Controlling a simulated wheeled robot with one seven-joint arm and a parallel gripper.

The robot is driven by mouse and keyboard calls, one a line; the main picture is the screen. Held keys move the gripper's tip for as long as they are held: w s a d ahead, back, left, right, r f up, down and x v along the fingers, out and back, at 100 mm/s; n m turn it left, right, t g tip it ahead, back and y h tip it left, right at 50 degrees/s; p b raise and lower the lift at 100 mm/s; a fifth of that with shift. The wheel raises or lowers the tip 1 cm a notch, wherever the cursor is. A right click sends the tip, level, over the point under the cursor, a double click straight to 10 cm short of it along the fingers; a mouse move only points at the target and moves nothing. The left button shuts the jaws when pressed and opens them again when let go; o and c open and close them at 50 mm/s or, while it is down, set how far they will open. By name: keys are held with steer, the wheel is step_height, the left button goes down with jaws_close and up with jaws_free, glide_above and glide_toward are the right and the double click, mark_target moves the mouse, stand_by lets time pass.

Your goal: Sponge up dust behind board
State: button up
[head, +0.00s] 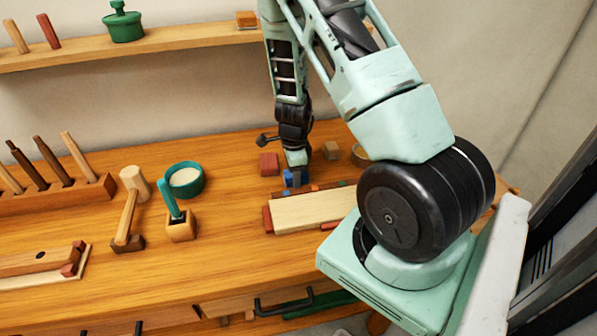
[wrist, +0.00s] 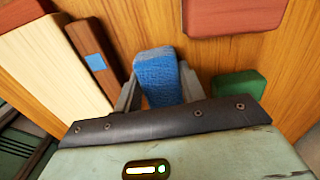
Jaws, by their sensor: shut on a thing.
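My gripper (head: 296,168) points down at the workbench and is shut on a blue sponge (wrist: 155,75). The sponge also shows in the head view (head: 289,179) at the fingertips, at or just above the bench top; contact cannot be told. The pale board (head: 315,212) lies in front of the gripper. It fills the left of the wrist view (wrist: 48,62). A dark brown strip with a blue square (wrist: 90,60) runs along the board's edge, between it and the sponge. I cannot make out any dust; part of the bench is hidden by my gripper.
A red block (head: 268,164) sits close behind the gripper, a wooden cube (head: 331,150) to its right. A green block (wrist: 238,85) is right of the sponge in the wrist view. A teal bowl (head: 186,180), mallet (head: 127,222) and brush holder (head: 181,228) stand left. A shelf (head: 180,43) hangs behind.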

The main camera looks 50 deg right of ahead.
mark_target(311, 179)
steer(key=shift+s+d+b, duration=0.35)
steer(key=shift+s+d, duration=0.45)
steer(key=shift+d, duration=0.2)
steer(key=shift+s+d+b, duration=0.35)
steer(key=shift+s+d, duration=0.4)
steer(key=shift+d, duration=0.2)
steer(key=shift+w+a+r+p, duration=0.1)
steer(key=shift+w+a+p, duration=0.45)
steer(key=shift+w+a, duration=0.35)
steer(key=shift+w+a+r+p, duration=0.1)
steer(key=shift+w+a+p, duration=0.55)
steer(key=shift+a, duration=0.45)
step_height(311, 179, up, 6)
steer(key=p, duration=0.5)
